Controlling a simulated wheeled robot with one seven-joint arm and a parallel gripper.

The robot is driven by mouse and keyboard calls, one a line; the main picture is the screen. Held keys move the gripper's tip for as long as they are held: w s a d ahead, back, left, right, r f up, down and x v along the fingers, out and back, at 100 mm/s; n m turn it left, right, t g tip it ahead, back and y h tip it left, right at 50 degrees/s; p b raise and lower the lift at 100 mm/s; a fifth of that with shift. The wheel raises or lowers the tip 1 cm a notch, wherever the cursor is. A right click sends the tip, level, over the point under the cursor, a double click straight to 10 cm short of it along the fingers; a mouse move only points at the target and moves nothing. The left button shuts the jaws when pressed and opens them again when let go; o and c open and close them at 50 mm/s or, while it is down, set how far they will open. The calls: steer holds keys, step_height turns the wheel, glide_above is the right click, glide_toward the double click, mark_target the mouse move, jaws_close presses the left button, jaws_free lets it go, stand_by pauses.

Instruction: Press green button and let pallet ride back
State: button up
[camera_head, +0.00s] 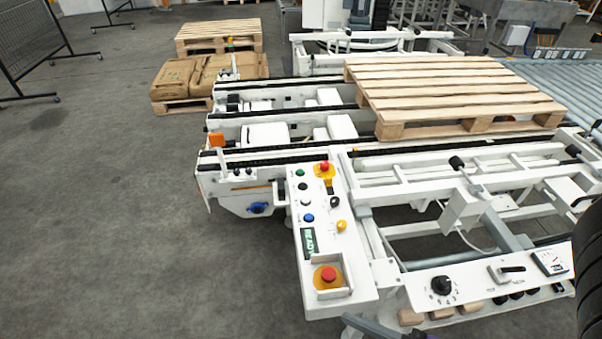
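The green button (300,173) is at the top left of the white control panel (345,262), in a column above black, white and blue buttons. Nothing covers it. A small display (308,242) on the panel seems to read "READY". The wooden pallet (455,88) lies flat and empty on the conveyor, behind and to the right of the panel. I cannot make out my gripper in this view. A dark slanted part at the bottom edge, below the panel, is too cut off to identify.
Red emergency stops sit at the panel's top (324,167) and bottom (328,273). A yellow knob (341,226) is on its right side. Chain conveyor rails (265,160) run left of the pallet. Brown sacks (200,76) lie on another pallet behind. The floor at left is clear.

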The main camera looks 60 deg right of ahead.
steer(key=shift+c, duration=0.2)
jaws_close()
stand_by(1.6)
